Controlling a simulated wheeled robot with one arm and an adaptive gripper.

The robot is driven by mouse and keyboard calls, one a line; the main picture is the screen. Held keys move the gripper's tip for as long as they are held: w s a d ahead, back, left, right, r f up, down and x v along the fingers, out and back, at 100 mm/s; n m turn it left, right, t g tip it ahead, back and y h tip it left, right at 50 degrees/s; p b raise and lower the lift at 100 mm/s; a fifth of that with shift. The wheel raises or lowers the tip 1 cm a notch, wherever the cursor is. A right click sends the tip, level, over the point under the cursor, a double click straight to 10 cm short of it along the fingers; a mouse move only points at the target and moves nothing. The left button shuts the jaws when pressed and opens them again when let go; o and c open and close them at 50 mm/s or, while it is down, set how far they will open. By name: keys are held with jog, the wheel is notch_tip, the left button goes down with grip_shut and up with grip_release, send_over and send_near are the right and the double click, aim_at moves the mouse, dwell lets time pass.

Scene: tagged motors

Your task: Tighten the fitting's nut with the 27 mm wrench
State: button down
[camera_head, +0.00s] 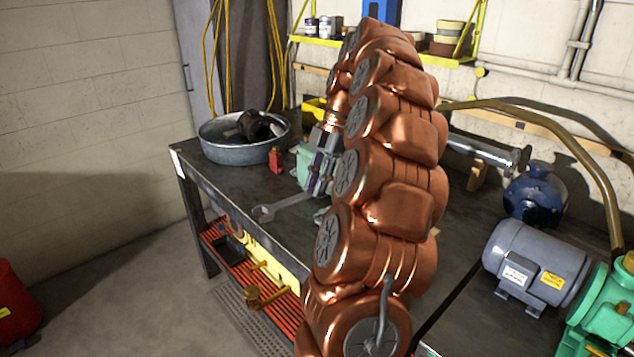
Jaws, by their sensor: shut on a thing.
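A grey wrench (282,206) shows over the left part of the workbench, its open jaw end pointing left near the front edge. Its other end runs to my gripper (319,188), which points down and is shut on it. My copper-coloured arm hides much of the gripper and the bench behind. I cannot tell whether the wrench touches the bench top. Its size mark is too small to read. I cannot make out the fitting or its nut; a green part (304,164) shows just behind the gripper, partly hidden.
A round metal tub (222,146) with dark items stands at the bench's left end, a small red bottle (276,160) beside it. A grey motor (537,262), a blue motor (535,192) and a green machine (604,312) are on the right. Red slatted lower shelf (222,259) below.

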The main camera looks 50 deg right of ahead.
jog(key=shift+f+b, duration=1.15)
jog(key=shift+f, duration=0.15)
dwell(0.6)
dwell(0.4)
jog(key=shift+w+d+m+t, duration=0.2)
jog(key=shift+w+m, duration=0.3)
jog(key=shift+m, duration=0.05)
jog(key=shift+w+d+m+t, duration=0.15)
jog(key=shift+w+m+t, duration=0.05)
jog(key=shift+w+m, duration=0.35)
jog(key=shift+w+d+m+t+h+b, duration=0.3)
jog(key=shift+w+d+m+t+b, duration=0.15)
jog(key=shift+w+m, duration=0.5)
jog(key=shift+d, duration=0.1)
jog(key=shift+w+d+r+m+t+b, duration=0.1)
jog(key=shift+w+d+m+t+b, duration=0.2)
jog(key=shift+w+d+m, duration=0.6)
jog(key=shift+a+m, duration=0.2)
jog(key=shift+m, duration=0.05)
